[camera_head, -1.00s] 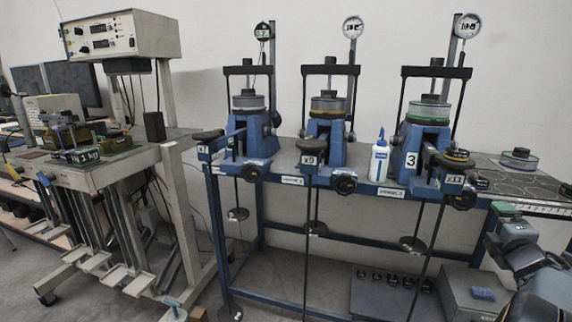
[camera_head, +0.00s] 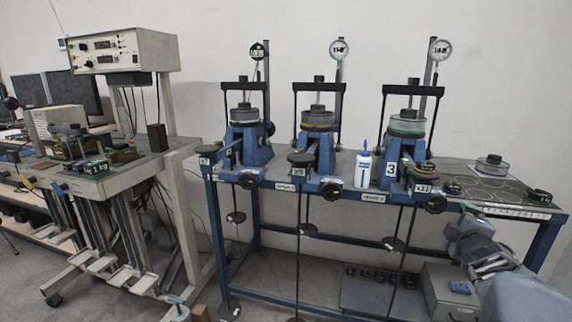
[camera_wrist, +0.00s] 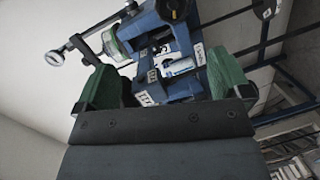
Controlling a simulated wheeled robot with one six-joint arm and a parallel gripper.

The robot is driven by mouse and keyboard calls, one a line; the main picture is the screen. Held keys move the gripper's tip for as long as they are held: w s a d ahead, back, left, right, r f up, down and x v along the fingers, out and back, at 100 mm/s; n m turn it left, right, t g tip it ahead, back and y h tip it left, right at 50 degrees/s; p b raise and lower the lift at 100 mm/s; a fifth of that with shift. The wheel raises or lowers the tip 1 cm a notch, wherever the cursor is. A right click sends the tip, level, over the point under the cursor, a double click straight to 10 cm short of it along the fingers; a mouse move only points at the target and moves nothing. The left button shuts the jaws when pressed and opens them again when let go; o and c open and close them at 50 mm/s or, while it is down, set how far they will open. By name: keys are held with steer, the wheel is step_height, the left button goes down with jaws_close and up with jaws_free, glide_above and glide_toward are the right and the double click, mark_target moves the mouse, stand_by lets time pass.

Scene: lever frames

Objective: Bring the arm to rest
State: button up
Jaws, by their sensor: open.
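My gripper (camera_wrist: 166,80) is open, with its two green fingers apart and nothing held between them. In the wrist view the blue frame number 3 (camera_wrist: 180,88) and the white bottle (camera_wrist: 180,67) show beyond the gap, tilted in the picture. In the head view my arm reaches in from the lower right, in front of the bench's right part. The lever frame marked 3 (camera_head: 393,170) stands to the left of it. The fingers are too small there to make out clearly.
Two more blue lever frames (camera_head: 313,150) (camera_head: 245,145) stand on the blue bench (camera_head: 270,243). A white bottle (camera_head: 363,168) stands beside frame 3. Hanging rods and weights (camera_head: 236,217) fill the space below. A grey box (camera_head: 440,290) sits on the floor. A steel stand (camera_head: 175,165) is at left.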

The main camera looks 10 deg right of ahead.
steer(key=s+a+r+m+g+y+p, duration=0.1)
steer(key=a+r+m+g+y+p, duration=0.2)
steer(key=a+p, duration=0.5)
steer(key=s+a+r+m+g+p, duration=0.2)
steer(key=a+r+m+p, duration=0.3)
steer(key=a, duration=0.4)
steer(key=s+a+r+m+g+y+p, duration=0.1)
steer(key=s+a+g+y+p, duration=0.3)
steer(key=s+a+p, duration=0.5)
steer(key=s+a+m+g, duration=0.1)
steer(key=s+a, duration=0.1)
steer(key=a, duration=0.3)
steer(key=shift+a+r+g+y, duration=0.25)
steer(key=shift+a+g+y, duration=0.15)
